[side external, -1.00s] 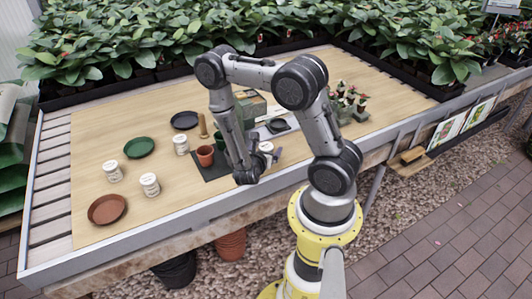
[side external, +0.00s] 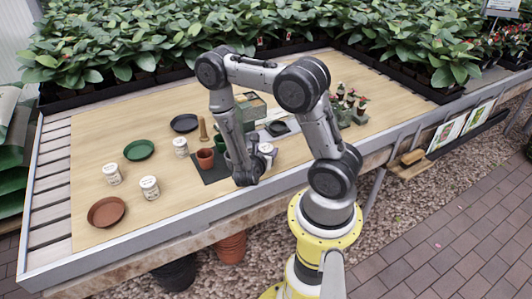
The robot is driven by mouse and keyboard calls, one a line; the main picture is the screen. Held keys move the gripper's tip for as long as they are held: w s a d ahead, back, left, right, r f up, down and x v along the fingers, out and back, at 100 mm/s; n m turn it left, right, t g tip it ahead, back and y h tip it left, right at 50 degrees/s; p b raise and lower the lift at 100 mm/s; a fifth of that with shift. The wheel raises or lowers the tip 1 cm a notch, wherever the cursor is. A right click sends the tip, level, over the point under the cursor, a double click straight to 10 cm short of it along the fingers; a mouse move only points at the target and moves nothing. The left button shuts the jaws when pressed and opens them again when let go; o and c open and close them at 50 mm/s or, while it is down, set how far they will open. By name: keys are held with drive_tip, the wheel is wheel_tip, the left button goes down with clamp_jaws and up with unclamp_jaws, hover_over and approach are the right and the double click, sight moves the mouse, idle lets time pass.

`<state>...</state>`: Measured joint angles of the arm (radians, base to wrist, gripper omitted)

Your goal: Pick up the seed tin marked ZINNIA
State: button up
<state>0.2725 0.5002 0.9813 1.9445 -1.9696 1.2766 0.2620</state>
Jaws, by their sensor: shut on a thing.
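My gripper (side external: 264,158) is low over the right part of the wooden board, partly hidden behind my wrist. It is shut on a white seed tin (side external: 266,148), whose top shows above the fingers. Whether this tin is clear of the board cannot be told. Three similar white tins stand upright on the left: one (side external: 112,174) at the far left, one (side external: 149,188) nearer the front, and one (side external: 181,147) farther back. The lettering on all the tins is too small to read, so which is marked ZINNIA cannot be told.
A terracotta pot (side external: 205,158) stands on a dark mat (side external: 212,174) left of my gripper. A green saucer (side external: 139,150), a dark saucer (side external: 184,123) and a terracotta saucer (side external: 106,211) lie on the board (side external: 84,150). Small potted plants (side external: 350,105) stand at the right.

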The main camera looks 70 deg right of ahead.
wheel_tip(320, 180, up, 2)
drive_tip(key=shift+r, duration=0.15)
drive_tip(key=s+a+r, duration=0.9)
drive_tip(key=a+r, duration=0.1)
drive_tip(key=shift+a, duration=0.4)
